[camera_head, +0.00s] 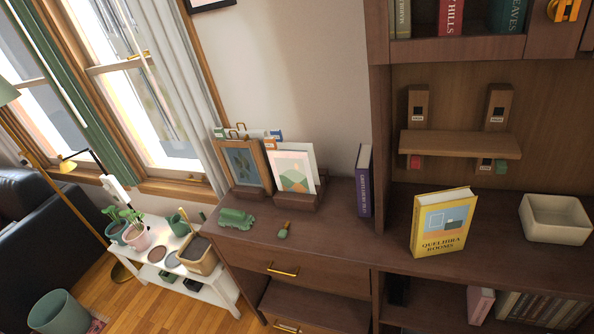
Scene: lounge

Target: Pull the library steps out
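Nothing in view can be named for sure as the library steps. Under the brass-handled drawer (284,269) of the dark wooden cabinet (330,240), a flat brown surface (318,303) shows at the bottom edge. A second brass handle (287,327) sits at its front, cut off by the frame. I cannot tell whether this is a lower drawer or the steps. My gripper is not in view.
A yellow book (442,222), purple book (363,181), framed pictures (246,166), green object (236,218) and pale square bowl (555,217) stand on the cabinet. A white plant stand (168,275) and green bin (60,314) are at left. Some wooden floor (155,312) is clear.

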